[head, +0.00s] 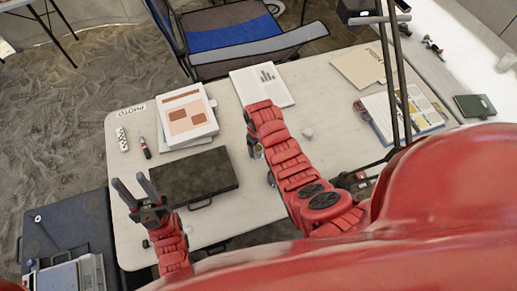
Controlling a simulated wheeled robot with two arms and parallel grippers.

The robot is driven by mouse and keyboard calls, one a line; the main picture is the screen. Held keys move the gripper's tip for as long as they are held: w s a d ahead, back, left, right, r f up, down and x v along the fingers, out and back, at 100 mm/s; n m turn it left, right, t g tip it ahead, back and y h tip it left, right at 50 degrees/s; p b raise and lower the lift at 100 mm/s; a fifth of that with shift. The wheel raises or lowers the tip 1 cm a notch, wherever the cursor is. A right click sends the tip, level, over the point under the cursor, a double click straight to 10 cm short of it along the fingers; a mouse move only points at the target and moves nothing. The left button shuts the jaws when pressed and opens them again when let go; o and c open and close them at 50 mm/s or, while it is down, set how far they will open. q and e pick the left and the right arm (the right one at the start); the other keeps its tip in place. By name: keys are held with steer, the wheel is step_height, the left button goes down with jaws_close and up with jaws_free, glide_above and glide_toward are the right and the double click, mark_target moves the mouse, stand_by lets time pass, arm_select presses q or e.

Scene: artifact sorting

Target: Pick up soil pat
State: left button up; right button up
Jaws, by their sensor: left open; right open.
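I cannot pick out a soil pat for sure. A small pale lump (307,133) lies on the table to the right of my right arm; its kind is too small to tell. My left gripper (131,185) is open and empty, its two dark fingers pointing up and left over the table's left edge, beside the black case. My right arm reaches over the middle of the table. Its gripper (254,146) is mostly hidden by the arm; only a small dark part shows at the arm's left side. What is under that arm is hidden.
The pale table (225,118) holds a black case (195,175), papers with brown pictures (187,115), a chart sheet (262,85), a folder (358,68) and an open binder (402,112). A blue-seated chair (235,35) stands behind. A dark box (70,230) is lower left.

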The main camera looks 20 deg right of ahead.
jaws_close()
stand_by(0.3)
steer(key=shift+r, duration=0.15)
